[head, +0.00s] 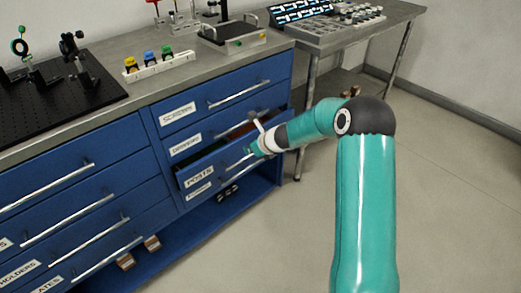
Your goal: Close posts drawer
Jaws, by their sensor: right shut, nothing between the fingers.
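The posts drawer (199,177) is blue with a white POSTS label, in the right-hand column of the cabinet. It stands pulled out, its front forward of the drawers above, with part of its inside showing behind the front. My right gripper (254,151) is shut and empty at the right part of this drawer's front, close to its bar handle. The gripper and wrist hide part of the handle, and I cannot tell whether they touch it. My left gripper is not in view.
The SCREWS drawer (179,112) above looks shut. The bench top (150,95) carries a black optics board (62,105), a strip with coloured knobs (160,64) and a grey instrument (232,35). A metal side table (340,42) stands at the right. The floor (450,200) at right is clear.

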